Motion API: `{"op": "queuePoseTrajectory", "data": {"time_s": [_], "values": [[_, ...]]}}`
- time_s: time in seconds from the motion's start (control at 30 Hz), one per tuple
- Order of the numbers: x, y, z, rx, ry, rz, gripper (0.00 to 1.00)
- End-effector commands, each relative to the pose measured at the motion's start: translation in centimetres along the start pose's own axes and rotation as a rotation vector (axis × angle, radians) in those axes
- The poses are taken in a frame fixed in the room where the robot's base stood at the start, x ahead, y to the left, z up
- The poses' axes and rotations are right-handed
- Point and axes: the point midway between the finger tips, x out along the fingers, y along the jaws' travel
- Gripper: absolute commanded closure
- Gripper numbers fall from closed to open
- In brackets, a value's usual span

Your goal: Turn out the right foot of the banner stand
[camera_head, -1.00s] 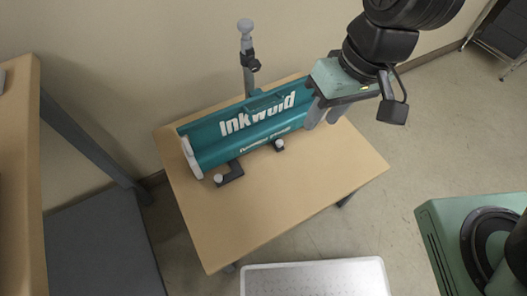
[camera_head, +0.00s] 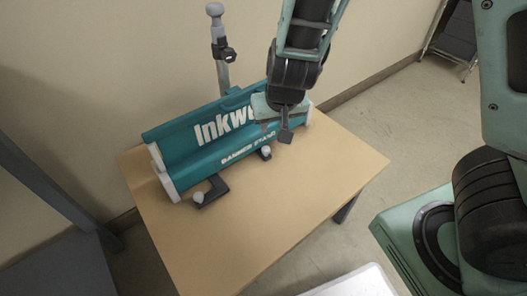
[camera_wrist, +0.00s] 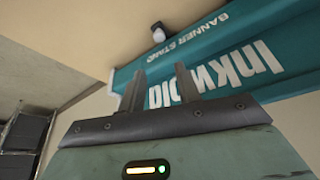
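The teal banner stand (camera_head: 215,140) lies on a wooden table, its lettered side facing me. Its left foot (camera_head: 212,190), a dark bar with a pale knob, sticks out from the base. Its right foot (camera_head: 265,153) shows only a small dark part and a pale knob close to the base; the knob also shows in the wrist view (camera_wrist: 158,33). My gripper (camera_head: 268,118) is over the right part of the stand and covers some lettering.
The table (camera_head: 250,225) is bare in front of the stand. A grey post with a dark clamp (camera_head: 222,50) rises behind the stand, near the wall. A pale tray-like surface (camera_head: 355,283) is at the bottom edge. A dark shelf unit (camera_head: 455,30) stands far right.

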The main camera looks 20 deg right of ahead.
Motion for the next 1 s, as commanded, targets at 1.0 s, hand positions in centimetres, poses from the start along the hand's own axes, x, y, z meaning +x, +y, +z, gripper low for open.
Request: {"op": "queuePoseTrajectory", "data": {"time_s": [1.0], "values": [[15.7,0.0,0.1,0.0,-0.001,-0.001,0.67]]}}
